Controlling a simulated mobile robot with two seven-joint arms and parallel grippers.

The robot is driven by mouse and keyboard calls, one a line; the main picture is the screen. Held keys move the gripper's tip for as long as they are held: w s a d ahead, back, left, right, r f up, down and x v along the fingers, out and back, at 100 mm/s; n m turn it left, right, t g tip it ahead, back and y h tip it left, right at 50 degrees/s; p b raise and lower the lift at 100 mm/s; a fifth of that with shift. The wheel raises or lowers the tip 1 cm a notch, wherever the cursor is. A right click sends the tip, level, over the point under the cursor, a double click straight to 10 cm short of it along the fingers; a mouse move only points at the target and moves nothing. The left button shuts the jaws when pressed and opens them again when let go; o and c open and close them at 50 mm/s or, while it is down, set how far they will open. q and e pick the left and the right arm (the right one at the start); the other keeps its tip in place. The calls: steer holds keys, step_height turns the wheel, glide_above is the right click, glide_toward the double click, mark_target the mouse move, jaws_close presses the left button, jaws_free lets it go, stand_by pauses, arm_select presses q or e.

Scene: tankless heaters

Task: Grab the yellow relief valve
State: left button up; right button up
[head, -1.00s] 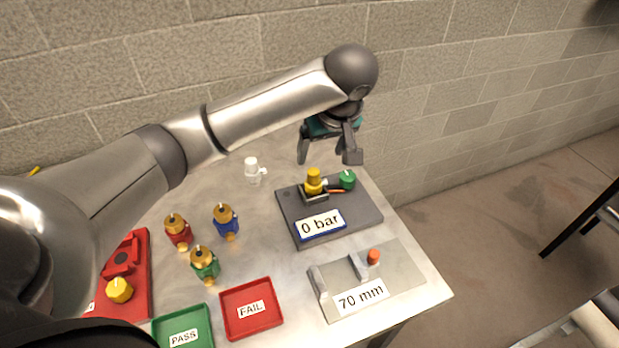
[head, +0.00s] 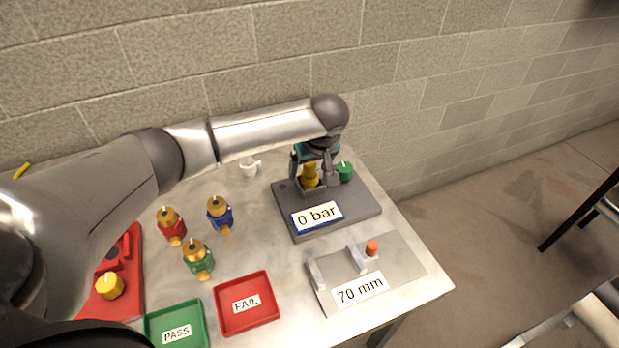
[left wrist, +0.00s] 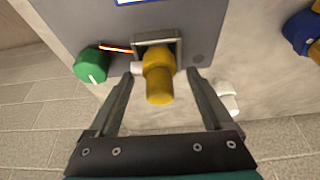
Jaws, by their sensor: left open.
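The yellow relief valve (head: 309,178) stands in a holder on the grey test block (head: 347,212) marked "0 bar". In the left wrist view the yellow valve (left wrist: 158,77) is between the two fingers, with a visible gap on each side. My left gripper (head: 317,180) is open and pointed down around the valve; its fingers partly cover the valve in the head view. In the left wrist view my left gripper (left wrist: 160,90) shows both fingers apart. My right gripper is not in view.
A green knob (head: 344,171) is close beside the gripper. A white fitting (head: 250,166) stands to the left. Red, blue (head: 219,213) and green valves stand nearer the front left.

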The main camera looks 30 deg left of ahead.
arm_select(q)
steer(key=shift+f, duration=0.1)
jaws_close()
stand_by(0.7)
